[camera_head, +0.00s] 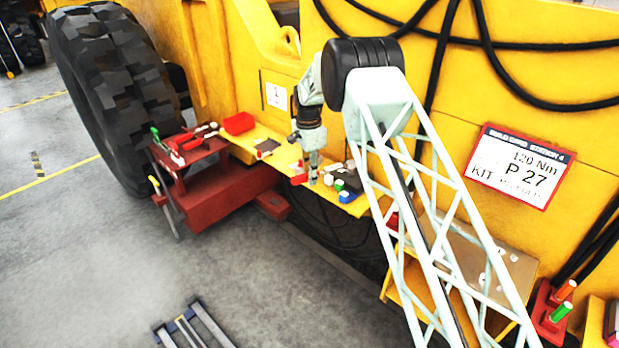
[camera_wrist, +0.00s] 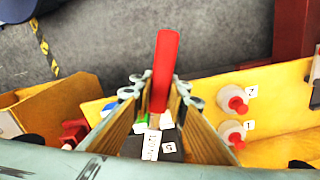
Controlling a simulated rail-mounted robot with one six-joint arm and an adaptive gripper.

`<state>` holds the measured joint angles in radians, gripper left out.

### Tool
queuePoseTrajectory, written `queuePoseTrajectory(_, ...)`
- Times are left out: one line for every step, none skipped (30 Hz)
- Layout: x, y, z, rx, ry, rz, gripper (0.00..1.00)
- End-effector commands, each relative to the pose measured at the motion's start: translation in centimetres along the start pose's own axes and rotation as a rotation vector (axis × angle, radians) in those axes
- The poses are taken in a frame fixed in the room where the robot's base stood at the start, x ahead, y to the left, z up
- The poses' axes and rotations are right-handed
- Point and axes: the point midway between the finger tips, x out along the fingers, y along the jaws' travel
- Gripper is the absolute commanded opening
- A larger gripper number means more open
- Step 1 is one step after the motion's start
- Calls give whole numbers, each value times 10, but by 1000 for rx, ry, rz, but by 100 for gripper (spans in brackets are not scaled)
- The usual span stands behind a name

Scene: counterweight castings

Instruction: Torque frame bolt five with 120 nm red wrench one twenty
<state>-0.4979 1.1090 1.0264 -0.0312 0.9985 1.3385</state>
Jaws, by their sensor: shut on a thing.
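My gripper (camera_wrist: 158,92) points down over a yellow ledge, with its fingers closed around a red-handled wrench (camera_wrist: 165,62). In the head view my gripper (camera_head: 313,170) is low over the ledge, and the red wrench (camera_head: 298,179) shows beside the fingers. A dark block (camera_wrist: 135,147) with white labels lies below the fingers; one label seems to read 120 Nm. The wrench's working end is hidden by the fingers. Two pale round fittings with red caps, tagged 2 (camera_wrist: 232,98) and 1 (camera_wrist: 231,133), sit to the right. I cannot make out a bolt marked five.
The yellow ledge (camera_head: 268,133) also carries a red bin (camera_head: 239,123) and a blue item (camera_head: 346,197). A red stand (camera_head: 186,150) with tools is left, by a large tyre (camera_head: 112,90). A sign (camera_head: 520,165) reads 120 Nm, KIT P 27. Floor in front is mostly clear.

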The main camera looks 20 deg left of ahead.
Motion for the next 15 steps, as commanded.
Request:
queuePoseTrajectory(-2, 0, -1, -4, 1, -3, 0)
queuePoseTrajectory(-2, 0, -1, -7, 1, -3, 0)
queuePoseTrajectory(-2, 1, -1, -10, 1, -3, 0)
queuePoseTrajectory(-2, 2, -1, -12, 1, -3, 0)
queuePoseTrajectory(-2, 2, -1, -15, 1, -3, 0)
queuePoseTrajectory(-2, 3, -1, -19, 1, -3, 0)
queuePoseTrajectory(-2, 4, -1, -22, 1, -3, 0)
queuePoseTrajectory(-2, 4, -1, -25, 1, -2, 0)
queuePoseTrajectory(-1, 5, -1, -28, 1, -2, 0)
queuePoseTrajectory(-1, 6, -1, -31, 1, -2, 0)
queuePoseTrajectory(-1, 6, -1, -33, 1, -2, 0)
queuePoseTrajectory(-1, 6, 0, -35, 1, -2, 0)
queuePoseTrajectory(-1, 7, 0, -37, 1, -2, 0)
queuePoseTrajectory(-1, 7, 0, -38, 1, -2, 0)
queuePoseTrajectory(-1, 7, 0, -39, 1, -2, 0)
